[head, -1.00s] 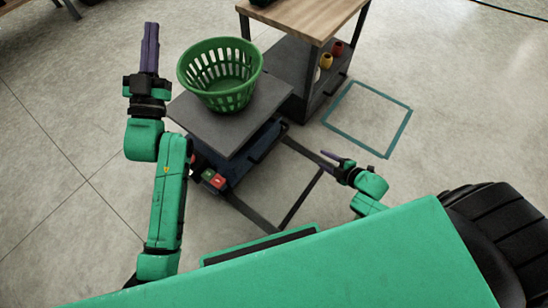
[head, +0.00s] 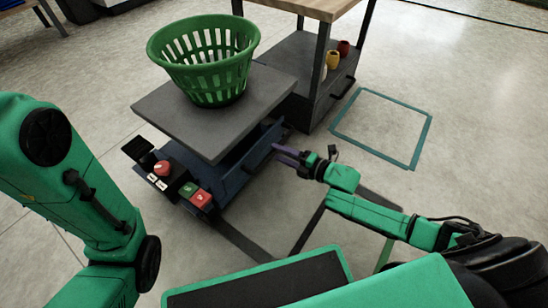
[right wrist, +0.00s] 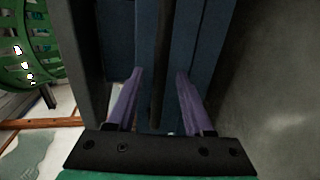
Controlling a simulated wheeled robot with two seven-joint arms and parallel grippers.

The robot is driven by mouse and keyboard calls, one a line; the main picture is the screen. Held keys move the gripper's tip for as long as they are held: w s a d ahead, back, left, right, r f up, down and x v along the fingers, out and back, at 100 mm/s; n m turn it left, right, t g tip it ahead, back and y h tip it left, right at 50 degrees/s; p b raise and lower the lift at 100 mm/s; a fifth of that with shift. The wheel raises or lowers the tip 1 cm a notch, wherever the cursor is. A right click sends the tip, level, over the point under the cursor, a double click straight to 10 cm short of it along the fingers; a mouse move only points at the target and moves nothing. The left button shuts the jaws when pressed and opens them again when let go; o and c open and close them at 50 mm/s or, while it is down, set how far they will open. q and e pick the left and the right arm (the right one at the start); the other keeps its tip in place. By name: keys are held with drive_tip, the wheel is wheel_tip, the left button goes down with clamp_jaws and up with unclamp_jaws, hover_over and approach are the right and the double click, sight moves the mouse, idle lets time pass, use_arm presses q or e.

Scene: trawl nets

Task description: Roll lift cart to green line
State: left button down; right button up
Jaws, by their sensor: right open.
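The lift cart has a grey top plate (head: 165,112), a blue base (head: 235,172) and a control panel with red and green buttons (head: 180,180). A green slatted basket (head: 205,55) stands on the plate. My right gripper (head: 288,154) is at the cart's right side, its purple fingers pointing at the blue base. In the right wrist view the open fingers (right wrist: 158,100) are on either side of a dark bar (right wrist: 160,60) in front of blue panels; contact cannot be told. A teal-green outlined square (head: 418,140) lies on the floor to the right. My left gripper is out of view.
A wood-topped shelf unit (head: 305,8) stands behind the cart, with red and yellow jars (head: 334,60) on its lower shelf. A dark outline (head: 308,232) lies on the floor by the cart. Floor between cart and teal square is largely clear.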

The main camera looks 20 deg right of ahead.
drive_tip(key=shift+b+x, duration=0.35)
drive_tip(key=shift+x, duration=1.1)
clamp_jaws()
drive_tip(key=shift+d, duration=0.1)
